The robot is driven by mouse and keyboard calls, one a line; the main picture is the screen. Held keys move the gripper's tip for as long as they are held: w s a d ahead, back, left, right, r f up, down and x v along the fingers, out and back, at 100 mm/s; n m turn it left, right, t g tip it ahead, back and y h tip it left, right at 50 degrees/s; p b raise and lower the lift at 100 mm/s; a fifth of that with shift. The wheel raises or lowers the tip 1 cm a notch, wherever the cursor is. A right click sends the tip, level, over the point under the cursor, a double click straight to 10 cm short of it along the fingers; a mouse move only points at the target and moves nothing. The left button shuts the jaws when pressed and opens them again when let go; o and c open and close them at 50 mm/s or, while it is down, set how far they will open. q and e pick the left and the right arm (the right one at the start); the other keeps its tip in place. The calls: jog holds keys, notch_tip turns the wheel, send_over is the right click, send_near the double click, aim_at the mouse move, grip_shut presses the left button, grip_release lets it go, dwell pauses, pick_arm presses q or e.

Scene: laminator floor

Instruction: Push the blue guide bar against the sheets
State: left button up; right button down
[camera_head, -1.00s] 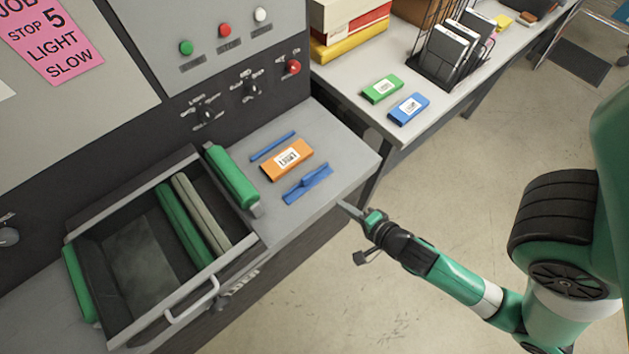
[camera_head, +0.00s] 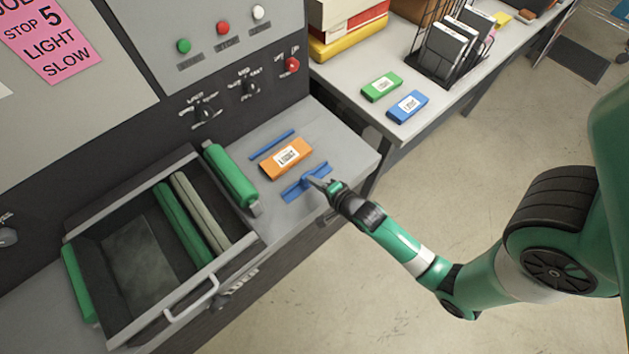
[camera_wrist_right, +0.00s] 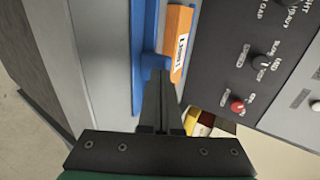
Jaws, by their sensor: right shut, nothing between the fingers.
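The blue guide bar (camera_head: 294,194) lies on the grey machine ledge, with a small raised blue handle on it. The sheets are an orange labelled stack (camera_head: 287,158) on the ledge behind the bar, and a narrow gap shows between them. My right gripper (camera_head: 309,182) is shut and empty, its tips at the bar's handle; I cannot tell if they touch. In the right wrist view the closed fingers (camera_wrist_right: 160,105) point at the handle of the blue bar (camera_wrist_right: 143,45), beside the orange stack (camera_wrist_right: 177,42). My left gripper is not in view.
A thin blue strip (camera_head: 272,145) lies on the far side of the orange stack. A green roller (camera_head: 230,177) and an open drawer (camera_head: 190,318) with rollers are to the left. Green (camera_head: 381,87) and blue (camera_head: 407,107) packs lie on the side table.

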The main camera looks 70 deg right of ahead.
jog(key=b, duration=0.3)
send_over(297, 172)
jog(key=shift+w+d+f, duration=0.1)
jog(key=shift+w+d, duration=0.1)
jog(key=shift+w, duration=0.15)
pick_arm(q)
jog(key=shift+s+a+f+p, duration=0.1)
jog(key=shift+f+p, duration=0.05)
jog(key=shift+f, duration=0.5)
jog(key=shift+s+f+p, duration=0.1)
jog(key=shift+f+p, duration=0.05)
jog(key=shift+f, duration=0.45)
pick_arm(e)
jog(key=shift+s+f, duration=0.1)
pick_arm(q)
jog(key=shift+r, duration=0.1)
